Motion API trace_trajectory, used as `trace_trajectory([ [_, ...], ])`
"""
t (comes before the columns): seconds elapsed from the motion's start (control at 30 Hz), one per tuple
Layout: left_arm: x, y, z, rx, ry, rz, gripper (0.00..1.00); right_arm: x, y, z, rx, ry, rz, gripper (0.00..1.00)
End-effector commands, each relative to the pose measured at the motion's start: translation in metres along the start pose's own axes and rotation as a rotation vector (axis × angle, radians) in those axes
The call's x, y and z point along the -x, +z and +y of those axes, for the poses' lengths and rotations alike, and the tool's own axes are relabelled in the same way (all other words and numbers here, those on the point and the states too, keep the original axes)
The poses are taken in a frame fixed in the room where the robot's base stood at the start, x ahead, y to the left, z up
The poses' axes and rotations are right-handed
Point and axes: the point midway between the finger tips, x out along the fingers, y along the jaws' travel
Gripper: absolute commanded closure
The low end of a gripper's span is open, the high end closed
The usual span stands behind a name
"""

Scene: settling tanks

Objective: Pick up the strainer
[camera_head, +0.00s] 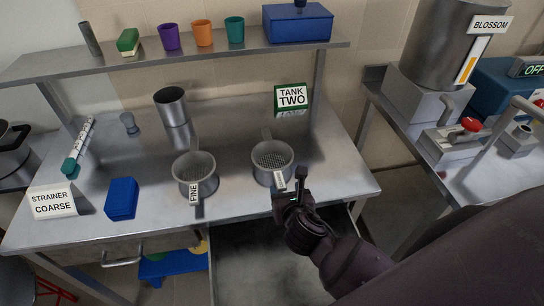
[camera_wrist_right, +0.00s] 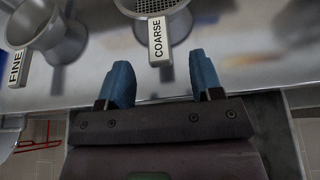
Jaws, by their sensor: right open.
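Two grey metal strainers stand on the steel bench. The strainer tagged FINE (camera_head: 195,172) is left of centre; it also shows at the upper left of the right wrist view (camera_wrist_right: 38,27). The other strainer (camera_head: 272,158) is to its right, near the front edge. Its tag reads COARSE in the right wrist view (camera_wrist_right: 158,40). My right gripper (camera_head: 293,188) is at the bench's front edge, just in front of this strainer. In the wrist view its blue fingers (camera_wrist_right: 162,78) are apart and empty, with the COARSE tag's lower end in line with the gap. My left gripper is out of view.
A sign (camera_head: 53,204) reads STRAINER COARSE; another (camera_head: 291,98) reads TANK TWO. A blue block (camera_head: 121,198), a metal cup (camera_head: 171,104) and a teal-capped tube (camera_head: 78,148) stand or lie on the bench. A shelf (camera_head: 200,56) with coloured cups runs behind.

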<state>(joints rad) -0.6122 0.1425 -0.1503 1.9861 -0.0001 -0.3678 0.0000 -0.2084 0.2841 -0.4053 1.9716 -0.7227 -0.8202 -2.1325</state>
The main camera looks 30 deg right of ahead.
Motion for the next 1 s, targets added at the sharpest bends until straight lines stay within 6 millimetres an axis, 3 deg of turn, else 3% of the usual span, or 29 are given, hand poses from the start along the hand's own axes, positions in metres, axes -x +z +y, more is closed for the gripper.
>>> trace_trajectory([
  [0.37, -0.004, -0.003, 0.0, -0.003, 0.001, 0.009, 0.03, -0.031, 0.0, 0.002, -0.001, 0.001, 0.0, 0.4],
  [0.63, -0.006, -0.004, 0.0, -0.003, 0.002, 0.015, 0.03, -0.066, 0.0, 0.003, -0.001, 0.0, 0.001, 0.4],
  [1.0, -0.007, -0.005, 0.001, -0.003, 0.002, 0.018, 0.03, -0.073, 0.0, 0.003, -0.001, 0.001, 0.001, 0.44],
])
